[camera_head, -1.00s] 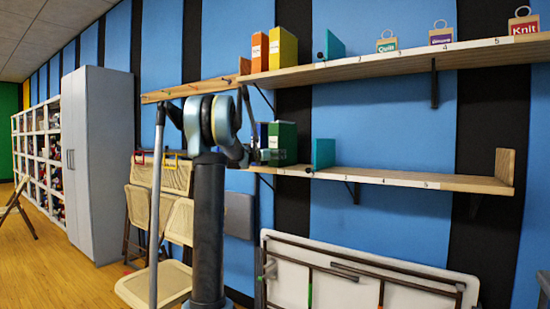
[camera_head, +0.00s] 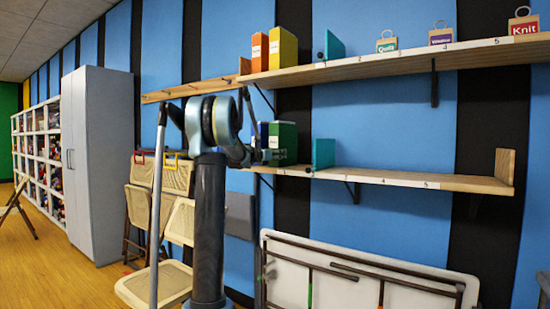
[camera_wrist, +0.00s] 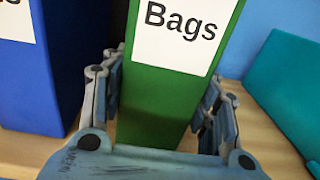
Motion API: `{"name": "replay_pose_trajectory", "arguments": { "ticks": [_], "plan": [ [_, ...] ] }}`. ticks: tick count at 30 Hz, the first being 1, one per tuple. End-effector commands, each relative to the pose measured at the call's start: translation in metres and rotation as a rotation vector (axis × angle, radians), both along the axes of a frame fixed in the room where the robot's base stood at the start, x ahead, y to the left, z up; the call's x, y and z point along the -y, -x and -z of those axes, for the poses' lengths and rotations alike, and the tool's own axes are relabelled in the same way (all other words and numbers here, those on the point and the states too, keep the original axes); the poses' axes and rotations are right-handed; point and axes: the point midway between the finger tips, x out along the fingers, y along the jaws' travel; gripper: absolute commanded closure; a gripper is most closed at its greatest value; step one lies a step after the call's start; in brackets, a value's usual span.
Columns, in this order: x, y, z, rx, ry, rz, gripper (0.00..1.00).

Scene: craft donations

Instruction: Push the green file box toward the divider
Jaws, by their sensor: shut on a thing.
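The green file box (camera_head: 284,138), labelled "Bags" in the wrist view (camera_wrist: 160,105), stands upright on the lower shelf. The teal divider (camera_head: 323,153) stands to its right; it also shows at the right edge of the wrist view (camera_wrist: 290,95). Shelf surface shows between box and divider, so they are apart. My gripper (camera_wrist: 165,100) has one finger on each side of the green box and is shut on it. In the head view my gripper (camera_head: 262,155) is small and partly hidden by my arm.
A blue file box (camera_wrist: 40,75) stands close left of the green box, beside my left finger. The lower shelf (camera_head: 400,178) is bare right of the divider up to a wooden end board (camera_head: 504,166). The upper shelf (camera_head: 390,60) hangs above with orange and yellow boxes.

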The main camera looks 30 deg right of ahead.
Motion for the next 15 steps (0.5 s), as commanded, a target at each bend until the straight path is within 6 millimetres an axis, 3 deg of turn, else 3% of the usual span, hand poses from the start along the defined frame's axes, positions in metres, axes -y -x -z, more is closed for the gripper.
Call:
{"name": "replay_pose_trajectory", "arguments": {
  "ticks": [15],
  "plan": [
    [0.010, 0.025, 0.000, -0.001, 0.000, 0.002, 0.74]
  ]
}}
